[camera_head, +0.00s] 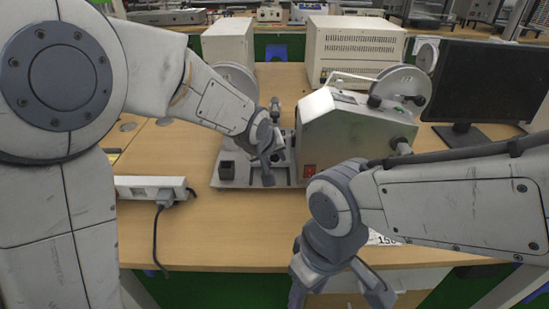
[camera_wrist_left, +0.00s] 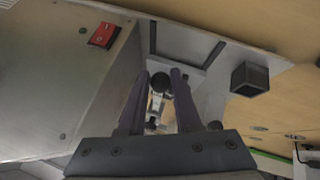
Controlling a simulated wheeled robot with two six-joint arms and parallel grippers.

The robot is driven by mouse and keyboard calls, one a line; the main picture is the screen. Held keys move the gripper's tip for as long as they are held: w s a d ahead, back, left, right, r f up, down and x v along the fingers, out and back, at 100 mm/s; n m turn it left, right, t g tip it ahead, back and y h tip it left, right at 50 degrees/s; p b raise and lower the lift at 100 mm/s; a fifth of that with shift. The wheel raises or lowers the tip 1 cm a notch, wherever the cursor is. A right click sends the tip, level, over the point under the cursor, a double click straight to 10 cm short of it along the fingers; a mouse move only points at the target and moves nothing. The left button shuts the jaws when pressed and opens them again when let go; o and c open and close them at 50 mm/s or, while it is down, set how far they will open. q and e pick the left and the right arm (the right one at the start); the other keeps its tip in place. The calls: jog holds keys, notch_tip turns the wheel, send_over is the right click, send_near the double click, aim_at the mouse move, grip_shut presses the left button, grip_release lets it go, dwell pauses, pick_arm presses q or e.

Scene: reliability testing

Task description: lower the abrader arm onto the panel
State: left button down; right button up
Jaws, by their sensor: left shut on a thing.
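The abrader's grey metal housing (camera_head: 355,130) stands on a light base plate (camera_head: 232,184) on the wooden table. A red switch (camera_head: 309,171) is on its front. My left gripper (camera_head: 270,172) is low over the base, left of the housing. In the left wrist view its fingers (camera_wrist_left: 160,82) are closed around the dark round end of the abrader arm (camera_wrist_left: 156,106), whose silver part shows behind them. The flat panel in a dark frame (camera_wrist_left: 183,48) lies just beyond the fingertips; contact cannot be told. My right gripper (camera_head: 340,288) is open and empty at the table's front edge.
A black block (camera_head: 227,170) stands on the base's left part, with a power strip (camera_head: 150,188) and cable farther left. Disc wheels (camera_head: 400,84) flank the housing. A monitor (camera_head: 490,85) stands right; beige boxes (camera_head: 355,47) stand behind. The front table strip is mostly clear.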

pick_arm(q)
jog(key=c, duration=0.9)
grip_release()
jog(key=shift+s+a+f, duration=0.25)
jog(key=shift+f, duration=0.35)
jog(key=shift+o, duration=1.4)
jog(key=shift+w, duration=0.1)
jog(key=shift+d+r, duration=0.1)
jog(key=p+v, duration=0.1)
jog(key=v, duration=0.9)
jog(key=shift+r+p, duration=0.25)
jog(key=shift+p, duration=0.05)
